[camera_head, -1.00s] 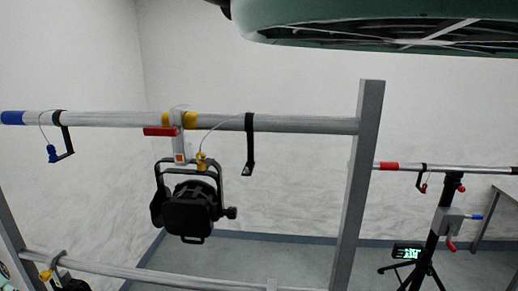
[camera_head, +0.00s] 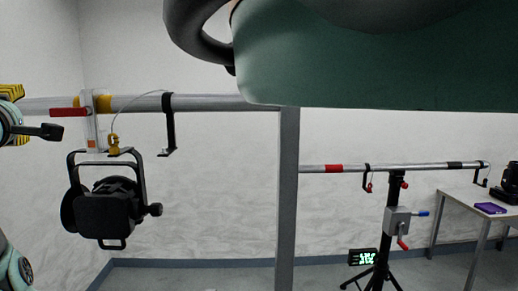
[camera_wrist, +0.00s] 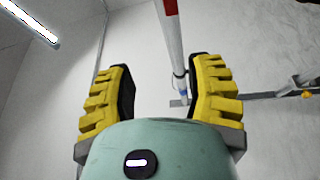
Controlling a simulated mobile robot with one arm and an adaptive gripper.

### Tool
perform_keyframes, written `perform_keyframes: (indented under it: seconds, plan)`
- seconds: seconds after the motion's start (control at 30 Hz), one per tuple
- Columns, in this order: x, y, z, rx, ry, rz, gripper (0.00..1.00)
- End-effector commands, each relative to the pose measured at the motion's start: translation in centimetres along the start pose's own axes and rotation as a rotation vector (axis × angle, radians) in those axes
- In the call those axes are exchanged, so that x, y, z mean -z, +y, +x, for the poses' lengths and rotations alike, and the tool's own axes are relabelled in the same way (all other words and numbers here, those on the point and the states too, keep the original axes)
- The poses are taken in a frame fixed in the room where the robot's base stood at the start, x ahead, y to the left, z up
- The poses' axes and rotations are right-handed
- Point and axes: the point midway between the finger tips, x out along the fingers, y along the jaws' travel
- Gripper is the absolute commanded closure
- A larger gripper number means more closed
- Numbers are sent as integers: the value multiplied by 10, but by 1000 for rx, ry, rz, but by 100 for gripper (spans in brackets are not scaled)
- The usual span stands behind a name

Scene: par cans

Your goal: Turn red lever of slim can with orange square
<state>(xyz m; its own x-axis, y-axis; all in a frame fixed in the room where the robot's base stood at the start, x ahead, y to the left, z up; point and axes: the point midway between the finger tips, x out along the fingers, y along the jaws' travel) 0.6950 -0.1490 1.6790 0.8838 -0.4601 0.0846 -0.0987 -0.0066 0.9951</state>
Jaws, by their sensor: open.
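The black can (camera_head: 107,213) hangs in its yoke from the upper grey bar in the head view. Its clamp (camera_head: 91,126) carries an orange square (camera_head: 91,143). The red lever (camera_head: 68,112) sticks out level to the left of the clamp, just under the bar. Part of my gripper (camera_head: 12,93) shows at the left edge, left of the lever and apart from it; most of it is cut off. In the wrist view my gripper (camera_wrist: 161,70) has its two yellow ridged fingers wide apart, with nothing held between them. The lever cannot be made out there.
The grey upright post (camera_head: 287,200) stands right of the can. A black strap hook (camera_head: 169,125) hangs beside it. Farther right are a tripod stand (camera_head: 394,215) with a crossbar and a table (camera_head: 470,203). A pale bar with a red end (camera_wrist: 173,45) crosses the wrist view beyond the fingers.

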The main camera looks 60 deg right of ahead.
Motion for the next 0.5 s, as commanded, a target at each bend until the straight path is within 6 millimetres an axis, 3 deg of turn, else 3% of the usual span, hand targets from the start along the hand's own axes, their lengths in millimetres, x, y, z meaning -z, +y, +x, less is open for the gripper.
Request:
perform_keyframes:
  seconds: [0.27, 0.5]
  plan:
    - [-14, -11, -7, 81, -39, -56, 47]
    - [-15, -10, 15, 88, -40, -57, 47]
